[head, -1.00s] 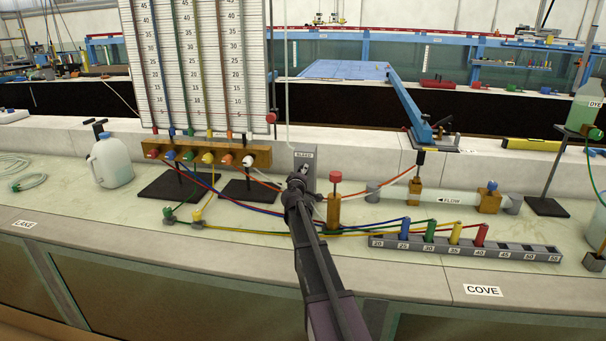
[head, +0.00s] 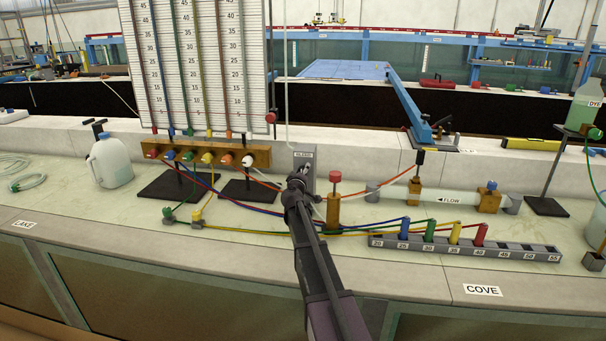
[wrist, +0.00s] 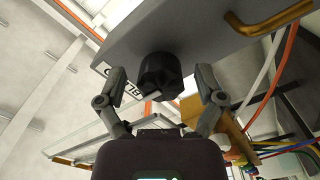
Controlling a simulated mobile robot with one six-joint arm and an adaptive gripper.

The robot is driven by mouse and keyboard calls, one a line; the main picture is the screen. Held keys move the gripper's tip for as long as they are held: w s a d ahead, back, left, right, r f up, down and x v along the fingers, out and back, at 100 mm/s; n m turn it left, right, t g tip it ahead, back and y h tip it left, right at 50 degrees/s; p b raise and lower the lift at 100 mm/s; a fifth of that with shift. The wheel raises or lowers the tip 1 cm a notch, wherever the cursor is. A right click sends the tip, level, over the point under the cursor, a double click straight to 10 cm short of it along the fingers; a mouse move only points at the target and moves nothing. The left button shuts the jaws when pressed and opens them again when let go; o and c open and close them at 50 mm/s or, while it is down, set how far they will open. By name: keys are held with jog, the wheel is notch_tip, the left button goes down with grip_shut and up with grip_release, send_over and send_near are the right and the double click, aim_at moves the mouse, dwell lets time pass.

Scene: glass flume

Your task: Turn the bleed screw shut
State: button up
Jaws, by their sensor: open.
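The bleed screw (wrist: 160,77) is a black ribbed knob on the underside or face of a grey block (wrist: 195,30) in the wrist view. The block, labelled BLEED, also stands at the back of the bench in the head view (head: 304,156). My gripper (wrist: 161,80) is open, with one finger on each side of the knob. Gaps show between both fingers and the knob. In the head view my gripper (head: 298,183) is in front of the block and hides the knob.
A wooden post with a red knob (head: 335,190) stands close right of my gripper. Coloured tubes (head: 370,228) run across the bench to a numbered rack (head: 545,254). A manifold with coloured taps (head: 210,154) is to the left. A brass rod (wrist: 270,20) sticks out beside the block.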

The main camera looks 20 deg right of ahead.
jog(key=shift+s+a, duration=0.1)
jog(key=v, duration=1.1)
jog(key=shift+s+a, duration=0.25)
dwell(0.5)
